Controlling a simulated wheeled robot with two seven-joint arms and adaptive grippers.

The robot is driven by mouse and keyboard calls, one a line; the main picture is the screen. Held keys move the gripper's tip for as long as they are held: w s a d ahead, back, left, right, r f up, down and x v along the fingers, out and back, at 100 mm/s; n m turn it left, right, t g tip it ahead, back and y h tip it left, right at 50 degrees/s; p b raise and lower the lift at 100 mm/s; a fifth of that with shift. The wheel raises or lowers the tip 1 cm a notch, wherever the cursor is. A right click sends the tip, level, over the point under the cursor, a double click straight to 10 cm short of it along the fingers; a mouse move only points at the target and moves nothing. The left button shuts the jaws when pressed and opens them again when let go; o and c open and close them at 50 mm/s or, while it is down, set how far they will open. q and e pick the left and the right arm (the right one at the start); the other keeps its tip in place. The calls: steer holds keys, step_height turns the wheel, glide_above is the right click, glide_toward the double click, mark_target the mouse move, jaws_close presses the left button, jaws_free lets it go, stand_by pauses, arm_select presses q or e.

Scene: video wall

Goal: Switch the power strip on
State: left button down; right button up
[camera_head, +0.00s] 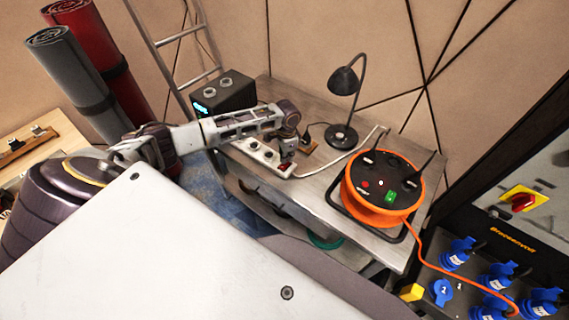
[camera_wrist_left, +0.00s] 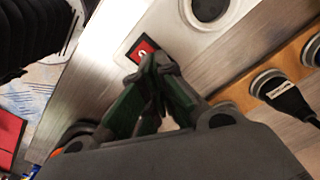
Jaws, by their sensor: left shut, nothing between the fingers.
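The white power strip (camera_head: 262,153) lies on the metal workbench, with round sockets along it and a red rocker switch (camera_head: 285,167) at its near right end. In the left wrist view the red switch (camera_wrist_left: 139,48) sits in a dark frame, partly covered by my fingertips. My left gripper (camera_head: 287,157) is over this end of the strip, pointing down. In the wrist view its green-padded fingers (camera_wrist_left: 158,64) are together and empty, with their tips at the lower right edge of the switch. I cannot tell whether they touch it or whether the switch is on.
A wooden socket board (camera_wrist_left: 238,92) with a black plug (camera_wrist_left: 287,97) lies beside the strip. A black lamp (camera_head: 342,132), an orange cable reel (camera_head: 383,185) and a dark box with a cyan display (camera_head: 224,93) stand on the workbench (camera_head: 318,187). Blue sockets (camera_head: 459,254) are at the right.

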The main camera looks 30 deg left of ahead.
arm_select(q)
steer(key=shift+f, duration=0.55)
stand_by(0.7)
steer(key=shift+s, duration=0.1)
steer(key=shift+r+p, duration=2.35)
steer(key=shift+p, duration=0.25)
steer(key=shift+r+p, duration=0.7)
steer(key=shift+r, duration=0.45)
